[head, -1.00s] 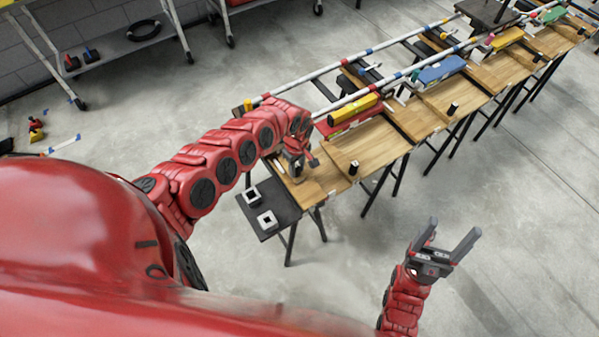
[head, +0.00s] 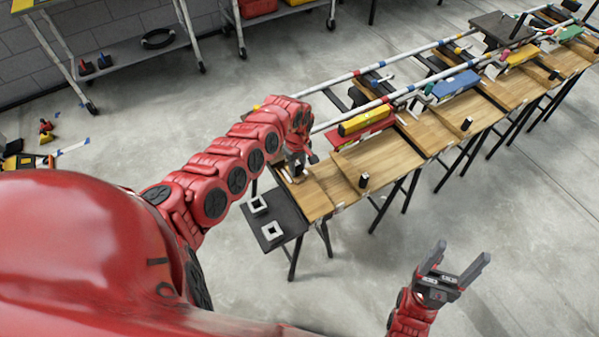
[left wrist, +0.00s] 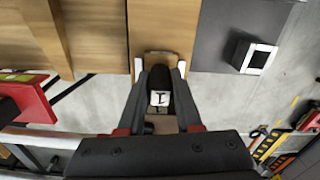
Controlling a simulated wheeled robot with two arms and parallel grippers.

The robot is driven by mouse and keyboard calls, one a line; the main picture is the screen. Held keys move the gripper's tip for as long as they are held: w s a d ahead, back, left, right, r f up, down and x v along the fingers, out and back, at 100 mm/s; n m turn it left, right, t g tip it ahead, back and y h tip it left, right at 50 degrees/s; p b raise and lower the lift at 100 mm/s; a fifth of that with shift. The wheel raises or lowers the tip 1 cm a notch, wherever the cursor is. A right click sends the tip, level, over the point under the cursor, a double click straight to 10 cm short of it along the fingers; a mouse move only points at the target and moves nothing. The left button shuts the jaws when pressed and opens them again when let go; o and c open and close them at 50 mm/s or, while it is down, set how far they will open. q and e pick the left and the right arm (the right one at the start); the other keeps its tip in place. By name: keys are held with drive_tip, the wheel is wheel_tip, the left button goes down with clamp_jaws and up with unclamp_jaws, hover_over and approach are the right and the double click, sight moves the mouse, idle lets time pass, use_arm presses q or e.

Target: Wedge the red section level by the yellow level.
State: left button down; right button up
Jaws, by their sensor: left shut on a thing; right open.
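The yellow level (head: 365,121) lies along the red section (head: 352,136), beside the near rail. The bubble cannot be read. In the left wrist view, part of the red section (left wrist: 27,98) shows at the left edge. My left gripper (head: 298,168) is low over the near end of the wooden tables, left of the red section. In the left wrist view, my left gripper (left wrist: 160,75) is shut on a black rounded piece (left wrist: 160,78) with a white face, over a wooden strip. My right gripper (head: 462,262) is open and empty, over bare floor.
A dark shelf (head: 272,222) with square white-rimmed pieces sits at the near table end. A black cylinder (head: 363,181) stands on the table. Blue (head: 455,85) and other coloured sections continue to the far right. The floor in front is clear.

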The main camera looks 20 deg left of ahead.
use_arm(q)
drive_tip(key=shift+w+a+f+b, duration=0.1)
drive_tip(key=shift+w+a+b, duration=0.3)
drive_tip(key=shift+a+b, duration=0.3)
drive_tip(key=shift+w+a+b, duration=0.4)
drive_tip(key=shift+a+b, duration=0.05)
drive_tip(key=shift+b, duration=0.45)
drive_tip(key=shift+w+a+r, duration=0.1)
drive_tip(key=shift+a+r, duration=0.05)
drive_tip(key=shift+r, duration=0.05)
drive_tip(key=shift+w+a+r+b, duration=0.1)
drive_tip(key=shift+a+b, duration=0.05)
drive_tip(key=shift+b, duration=0.15)
drive_tip(key=c, duration=0.9)
unclamp_jaws()
drive_tip(key=o, duration=0.4)
drive_tip(key=shift+w+a+f, duration=0.1)
drive_tip(key=shift+f, duration=0.1)
drive_tip(key=shift+o, duration=0.8)
drive_tip(key=shift+d, duration=0.2)
drive_tip(key=o, duration=0.3)
